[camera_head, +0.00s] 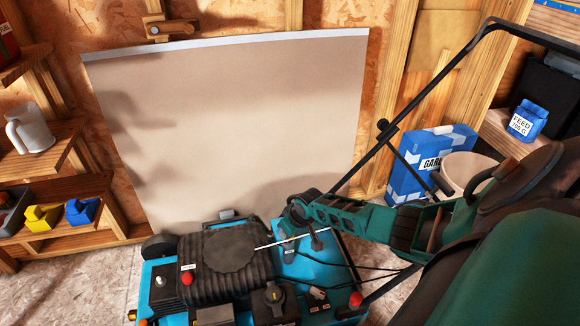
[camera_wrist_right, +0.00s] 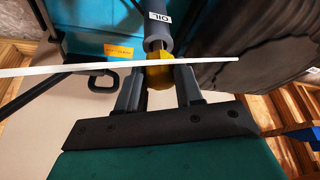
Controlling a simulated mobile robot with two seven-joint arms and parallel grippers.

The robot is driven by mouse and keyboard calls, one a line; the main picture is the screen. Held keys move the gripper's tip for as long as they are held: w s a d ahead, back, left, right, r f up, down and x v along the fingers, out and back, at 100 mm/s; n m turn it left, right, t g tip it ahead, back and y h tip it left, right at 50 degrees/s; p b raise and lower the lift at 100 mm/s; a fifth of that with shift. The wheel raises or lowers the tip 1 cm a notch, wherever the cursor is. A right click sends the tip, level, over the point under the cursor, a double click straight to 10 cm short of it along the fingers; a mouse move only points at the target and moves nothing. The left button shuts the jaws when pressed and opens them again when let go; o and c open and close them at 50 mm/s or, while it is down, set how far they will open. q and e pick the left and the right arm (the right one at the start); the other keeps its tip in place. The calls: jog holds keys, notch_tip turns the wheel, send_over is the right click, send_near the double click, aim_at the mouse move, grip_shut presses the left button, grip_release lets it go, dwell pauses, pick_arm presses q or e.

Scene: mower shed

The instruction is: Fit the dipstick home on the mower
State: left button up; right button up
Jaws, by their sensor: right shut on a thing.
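The blue mower (camera_head: 320,258) with its black ribbed cover stands at the bottom of the head view. My right arm reaches over it from the right. In the wrist view my right gripper (camera_wrist_right: 158,80) is shut on a yellow grip, apparently that of the dipstick (camera_wrist_right: 160,76). A grey tube marked OIL (camera_wrist_right: 160,30) lies directly beyond the grip, roughly in line with it. I cannot tell whether they touch. A thin white strip (camera_wrist_right: 60,69) crosses the fingertips sideways. Whether it belongs to the dipstick is unclear. My left gripper is out of view.
The mower's long black handlebar (camera_head: 440,85) rises at the right near my arm. Red knobs (camera_head: 187,279) and black cables lie on the mower. A pale panel (camera_head: 235,120) stands behind it. Shelves (camera_head: 60,150) are at the left, and a blue-and-white box (camera_head: 405,170) stands at the right.

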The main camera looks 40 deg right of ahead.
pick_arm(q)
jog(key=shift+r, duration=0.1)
pick_arm(e)
jog(key=shift+f, duration=1.05)
jog(key=o, duration=1.1)
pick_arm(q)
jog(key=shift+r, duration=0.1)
pick_arm(e)
jog(key=shift+s+r+p, duration=0.1)
jog(key=shift+r+p, duration=0.2)
jog(key=shift+p, duration=0.05)
pick_arm(q)
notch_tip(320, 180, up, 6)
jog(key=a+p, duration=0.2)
jog(key=p, duration=0.7)
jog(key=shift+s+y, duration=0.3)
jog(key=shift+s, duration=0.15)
pick_arm(e)
jog(key=v, duration=1.2)
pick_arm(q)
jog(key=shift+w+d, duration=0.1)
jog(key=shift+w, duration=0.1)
pick_arm(e)
jog(key=shift+r, duration=0.1)
